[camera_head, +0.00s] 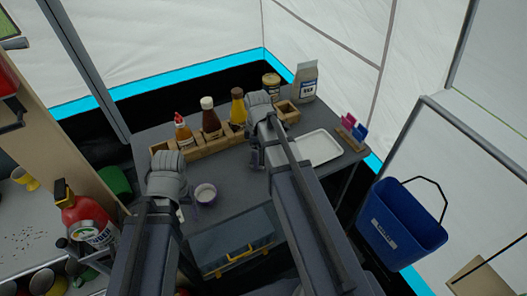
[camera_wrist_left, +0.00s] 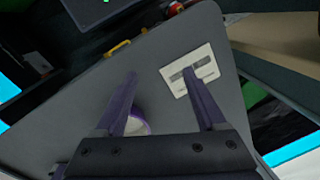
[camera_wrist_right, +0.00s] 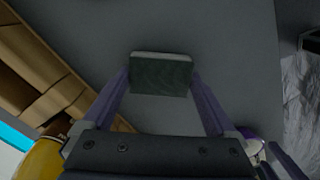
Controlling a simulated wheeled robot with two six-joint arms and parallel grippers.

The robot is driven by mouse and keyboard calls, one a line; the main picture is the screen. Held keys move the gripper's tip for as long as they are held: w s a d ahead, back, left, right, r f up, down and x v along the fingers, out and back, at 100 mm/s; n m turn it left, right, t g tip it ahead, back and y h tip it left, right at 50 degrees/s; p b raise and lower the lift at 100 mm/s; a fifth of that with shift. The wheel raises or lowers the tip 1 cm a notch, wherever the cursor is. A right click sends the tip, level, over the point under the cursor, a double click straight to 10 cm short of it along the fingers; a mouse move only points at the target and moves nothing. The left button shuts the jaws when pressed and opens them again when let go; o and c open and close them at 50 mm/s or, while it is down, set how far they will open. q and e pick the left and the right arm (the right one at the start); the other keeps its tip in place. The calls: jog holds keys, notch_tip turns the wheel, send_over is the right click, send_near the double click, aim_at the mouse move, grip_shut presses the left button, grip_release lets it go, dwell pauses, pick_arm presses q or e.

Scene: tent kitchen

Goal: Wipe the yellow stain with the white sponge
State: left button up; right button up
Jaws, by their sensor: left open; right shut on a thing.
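The sponge (camera_wrist_right: 160,76) shows in the right wrist view as a block with a dark green face and a pale edge. My right gripper (camera_head: 254,158) is shut on it, one finger on each side, over the grey table (camera_head: 230,178). Whether the sponge touches the table I cannot tell. In the head view my right wrist and arm hide it. My left gripper (camera_wrist_left: 160,74) is open and empty above the table's left part. A white-and-purple cup (camera_head: 205,193) stands near it, partly behind a finger in the left wrist view (camera_wrist_left: 138,126). I see no yellow stain in any view.
A wooden rack (camera_head: 213,144) with sauce bottles runs along the table's back. A blue bucket (camera_head: 400,222) is off the right edge. A white card (camera_wrist_left: 174,78) lies near my left gripper.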

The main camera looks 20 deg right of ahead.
jog(key=shift+a, duration=1.1)
pick_arm(q)
jog(key=shift+r, duration=0.1)
pick_arm(e)
jog(key=shift+r, duration=0.1)
pick_arm(q)
notch_tip(320, 180, up, 6)
jog(key=p, duration=0.6)
pick_arm(e)
notch_tip(320, 180, up, 6)
jog(key=shift+d, duration=0.1)
pick_arm(q)
notch_tip(320, 180, up, 3)
jog(key=p, duration=0.3)
pick_arm(e)
notch_tip(320, 180, up, 3)
jog(key=shift+f, duration=0.1)
